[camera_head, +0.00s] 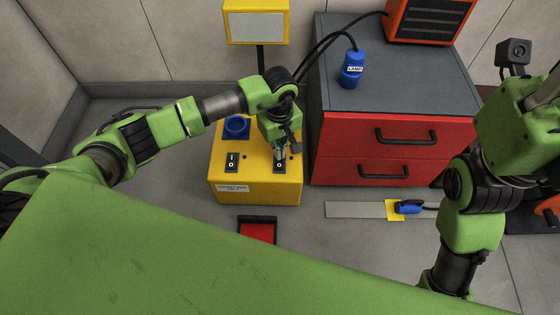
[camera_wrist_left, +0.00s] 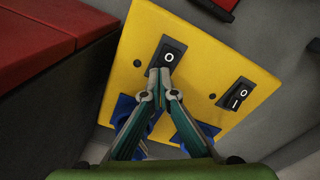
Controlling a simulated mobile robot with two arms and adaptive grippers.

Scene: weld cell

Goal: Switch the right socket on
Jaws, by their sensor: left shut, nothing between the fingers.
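The yellow socket box (camera_head: 255,191) stands on the floor at the middle of the head view. Its right black rocker switch (camera_head: 279,166) is under my left gripper (camera_head: 279,150). In the left wrist view the right switch (camera_wrist_left: 170,56) shows an O, and its other end is hidden by my left fingertips (camera_wrist_left: 160,72). The fingers are shut and empty, at or very close to the rocker; I cannot tell whether they touch. The left switch (camera_head: 233,162) is clear of the gripper. One blue socket (camera_head: 236,127) shows behind it; my arm hides the right socket in the head view.
A red cabinet (camera_head: 345,150) stands close to the right of the box, with a blue lamp plug (camera_head: 352,68) on its grey top. A yellow-framed panel (camera_head: 257,27) stands behind the box. A red-and-black object (camera_head: 257,230) lies in front. A blue-handled tool (camera_head: 409,207) lies at right.

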